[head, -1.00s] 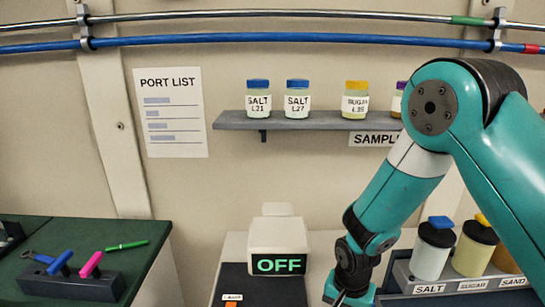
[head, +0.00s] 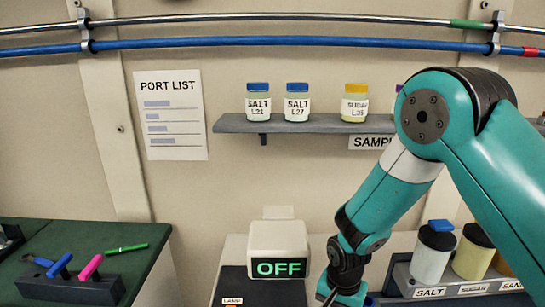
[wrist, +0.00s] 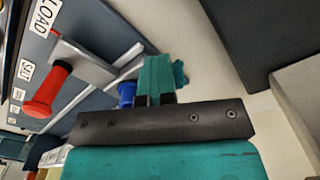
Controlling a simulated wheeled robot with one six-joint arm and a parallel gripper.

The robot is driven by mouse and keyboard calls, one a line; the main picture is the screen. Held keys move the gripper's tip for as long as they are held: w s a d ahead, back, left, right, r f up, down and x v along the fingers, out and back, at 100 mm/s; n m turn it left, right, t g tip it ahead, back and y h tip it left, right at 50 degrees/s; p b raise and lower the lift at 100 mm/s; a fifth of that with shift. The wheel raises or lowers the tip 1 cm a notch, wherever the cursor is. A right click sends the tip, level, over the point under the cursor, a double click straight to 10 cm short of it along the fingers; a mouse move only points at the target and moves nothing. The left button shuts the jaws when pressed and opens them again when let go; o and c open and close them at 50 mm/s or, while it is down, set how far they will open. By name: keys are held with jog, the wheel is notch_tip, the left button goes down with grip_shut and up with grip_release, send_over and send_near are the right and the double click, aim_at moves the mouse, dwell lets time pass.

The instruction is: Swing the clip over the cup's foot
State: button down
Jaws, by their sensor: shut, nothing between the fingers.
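A blue round part (wrist: 127,92) lies just left of the fingers, partly hidden. I cannot make out the cup's foot.
The panel in the wrist view carries a LOAD label (wrist: 45,17). In the head view an OFF display (head: 279,267) stands left of my arm. A rack (head: 402,285) with several jars is at the right. A green bench (head: 150,258) is at the left.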

jog(key=shift+w+a, duration=0.2)
jog(key=shift+a, duration=0.05)
jog(key=shift+a+r+p, duration=0.1)
jog(key=shift+r+p, duration=0.4)
jog(key=shift+r, duration=0.1)
jog(key=r+p, duration=0.2)
jog(key=r, duration=0.1)
jog(key=s+r+p, duration=0.1)
jog(key=r+p, duration=0.1)
jog(key=shift+s+r, duration=0.1)
jog(key=shift+r, duration=0.3)
jog(key=s+r+n+y+b, duration=0.1)
jog(key=s+r+n, duration=0.25)
jog(key=r, duration=0.35)
jog(key=s+r+n+y+b, duration=0.2)
jog(key=s+r+n, duration=0.15)
jog(key=r, duration=0.35)
jog(key=s+r+n+b, duration=0.1)
jog(key=s+r+n, duration=0.2)
jog(key=s, duration=0.3)
jog(key=s+d+r+n+y, duration=0.1)
jog(key=s+r+n, duration=0.2)
jog(key=s, duration=0.4)
jog(key=shift+r+b, duration=0.3)
jog(key=shift+b, duration=0.1)
